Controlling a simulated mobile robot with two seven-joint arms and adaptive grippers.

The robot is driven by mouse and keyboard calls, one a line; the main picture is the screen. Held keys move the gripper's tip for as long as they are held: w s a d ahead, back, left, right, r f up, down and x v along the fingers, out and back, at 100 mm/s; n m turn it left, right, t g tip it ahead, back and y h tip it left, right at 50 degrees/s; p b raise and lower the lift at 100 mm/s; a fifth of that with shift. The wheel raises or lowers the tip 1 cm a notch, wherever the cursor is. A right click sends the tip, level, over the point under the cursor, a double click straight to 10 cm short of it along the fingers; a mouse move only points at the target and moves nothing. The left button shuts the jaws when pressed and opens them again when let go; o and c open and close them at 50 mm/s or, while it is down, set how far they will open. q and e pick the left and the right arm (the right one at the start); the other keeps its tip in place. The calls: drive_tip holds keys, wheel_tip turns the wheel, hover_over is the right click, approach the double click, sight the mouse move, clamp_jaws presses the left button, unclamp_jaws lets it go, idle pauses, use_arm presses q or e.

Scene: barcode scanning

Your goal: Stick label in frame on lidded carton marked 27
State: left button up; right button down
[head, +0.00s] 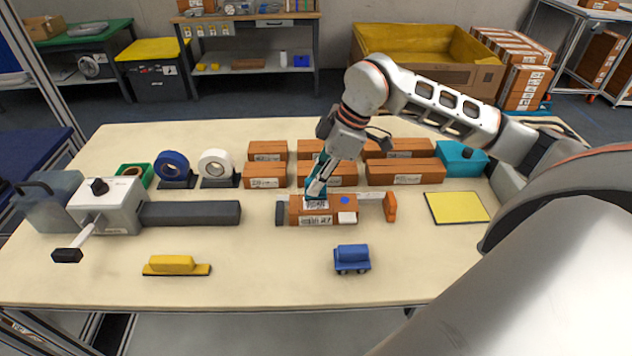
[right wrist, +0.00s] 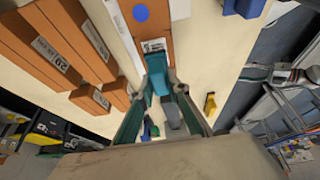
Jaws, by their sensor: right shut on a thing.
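The carton marked 27 (head: 347,206) lies mid-table, with a printed strip on its front and a blue dot (right wrist: 140,13) on top. My right gripper (head: 316,193) is above the left part of its top, shut on a small teal piece (right wrist: 159,82). A white printed label (right wrist: 153,46) shows at the teal piece's tip, over the carton top. I cannot tell whether it touches the carton or how it sits against a frame, since the gripper covers that part. My left gripper is not in view.
A grey block (head: 281,213) and an orange-ended clamp (head: 390,206) flank the carton. Behind stand several brown cartons (head: 405,172) and a teal bin (head: 462,159). A blue stamp-like block (head: 351,258), yellow-handled tool (head: 176,265) and yellow pad (head: 456,207) lie around.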

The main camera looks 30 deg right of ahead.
sight(308, 180)
wheel_tip(308, 180, up, 2)
drive_tip(key=shift+r+p, duration=0.1)
drive_tip(key=shift+p, duration=0.5)
drive_tip(key=shift+r, duration=1.1)
